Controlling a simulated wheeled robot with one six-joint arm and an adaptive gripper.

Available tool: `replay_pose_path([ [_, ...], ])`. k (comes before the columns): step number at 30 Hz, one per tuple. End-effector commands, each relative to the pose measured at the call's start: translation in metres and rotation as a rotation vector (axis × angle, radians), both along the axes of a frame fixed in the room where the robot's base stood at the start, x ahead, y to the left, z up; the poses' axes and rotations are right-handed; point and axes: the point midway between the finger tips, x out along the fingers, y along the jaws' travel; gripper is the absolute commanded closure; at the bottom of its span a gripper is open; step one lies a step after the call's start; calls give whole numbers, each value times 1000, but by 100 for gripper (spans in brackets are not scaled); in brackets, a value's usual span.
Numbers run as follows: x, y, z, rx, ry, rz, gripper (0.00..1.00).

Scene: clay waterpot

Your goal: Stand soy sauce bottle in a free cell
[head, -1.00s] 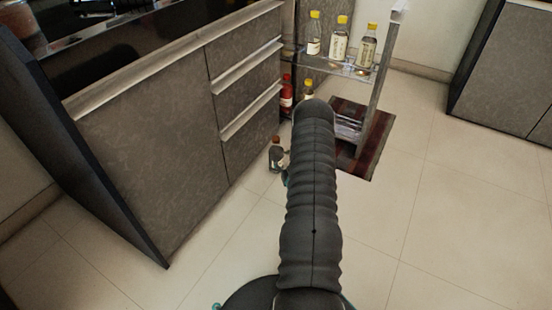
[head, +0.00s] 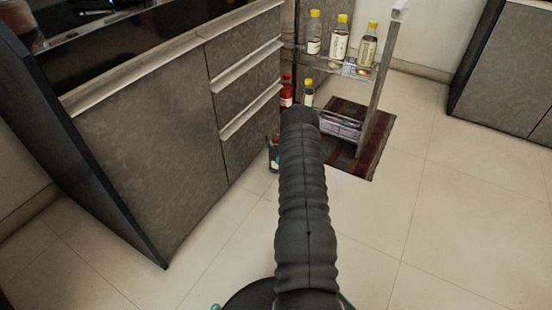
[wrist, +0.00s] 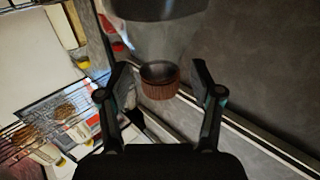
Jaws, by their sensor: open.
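The soy sauce bottle (wrist: 165,40) has a brown ridged cap (wrist: 160,83), clear shoulders and a dark lower part. In the wrist view its cap sits between the fingertips of my open gripper (wrist: 161,76), with a gap on either side. The bottle's body extends beyond the fingers. In the head view my arm hides most of the gripper and bottle, beside the cabinet. The pull-out rack (head: 372,100) stands open. Its upper shelf (head: 350,68) holds several yellow-capped bottles. Its lower level holds a red bottle (head: 286,92) and a yellow-capped bottle (head: 308,94). Which cells are free is unclear.
The grey cabinet (head: 150,150) with drawer handles stands close on the left. A dark striped mat (head: 375,150) lies under and beside the rack. Open tiled floor (head: 450,230) spreads to the right. Another cabinet (head: 510,75) stands at the far right.

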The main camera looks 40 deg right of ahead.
Motion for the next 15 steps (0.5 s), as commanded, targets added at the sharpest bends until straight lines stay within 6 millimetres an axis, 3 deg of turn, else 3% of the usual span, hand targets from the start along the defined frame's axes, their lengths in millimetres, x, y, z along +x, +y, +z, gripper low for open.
replay_pose_path([
  [7, 1, -1, 0, 0, 1, 0, 34],
  [8, 1, -1, 0, 0, 1, 0, 39],
  [15, 1, -1, 0, 0, 1, 0, 99],
])
